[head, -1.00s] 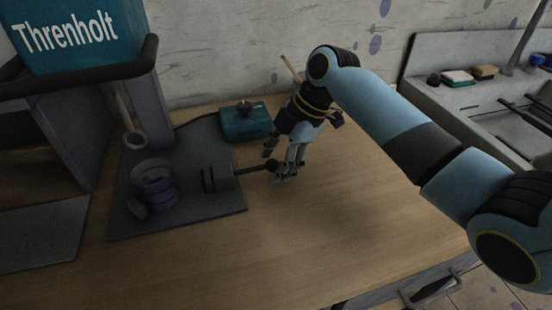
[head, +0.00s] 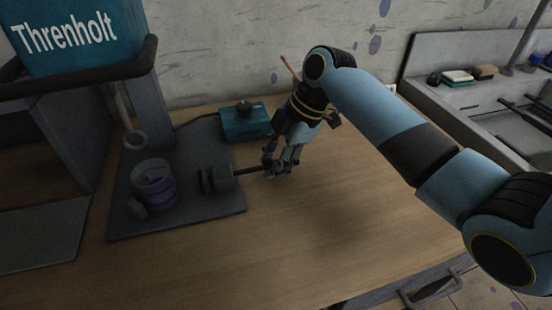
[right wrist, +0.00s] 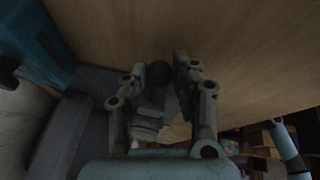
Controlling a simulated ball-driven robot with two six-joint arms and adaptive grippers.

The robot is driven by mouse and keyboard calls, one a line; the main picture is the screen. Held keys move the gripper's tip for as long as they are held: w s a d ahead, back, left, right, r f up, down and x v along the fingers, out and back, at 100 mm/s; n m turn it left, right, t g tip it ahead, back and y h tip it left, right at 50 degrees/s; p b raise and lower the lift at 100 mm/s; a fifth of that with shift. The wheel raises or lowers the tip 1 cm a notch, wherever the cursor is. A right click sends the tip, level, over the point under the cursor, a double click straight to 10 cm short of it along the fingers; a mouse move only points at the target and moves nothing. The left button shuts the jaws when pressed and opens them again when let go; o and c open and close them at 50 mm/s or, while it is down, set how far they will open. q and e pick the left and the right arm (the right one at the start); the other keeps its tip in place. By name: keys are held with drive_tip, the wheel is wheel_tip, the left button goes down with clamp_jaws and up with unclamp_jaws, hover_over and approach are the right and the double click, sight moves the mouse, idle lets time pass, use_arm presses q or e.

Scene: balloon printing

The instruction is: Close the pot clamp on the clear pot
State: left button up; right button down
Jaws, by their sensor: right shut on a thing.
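In the right wrist view the knob (right wrist: 159,73) shows between the fingers. My left gripper is not in view.
A teal box (head: 245,121) with a dark knob stands behind the plate, near the wall. The wooden table (head: 330,225) is clear in front and right of my gripper.

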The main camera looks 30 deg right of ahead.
sight(250, 169)
drive_tip(key=a, duration=0.2)
drive_tip(key=w+a, duration=0.1)
drive_tip(key=a, duration=0.1)
drive_tip(key=shift+w+a, duration=0.1)
drive_tip(key=shift+a, duration=0.2)
drive_tip(key=c, duration=1)
unclamp_jaws()
drive_tip(key=shift+d, duration=0.1)
drive_tip(key=v, duration=1.2)
drive_tip(key=shift+f, duration=0.1)
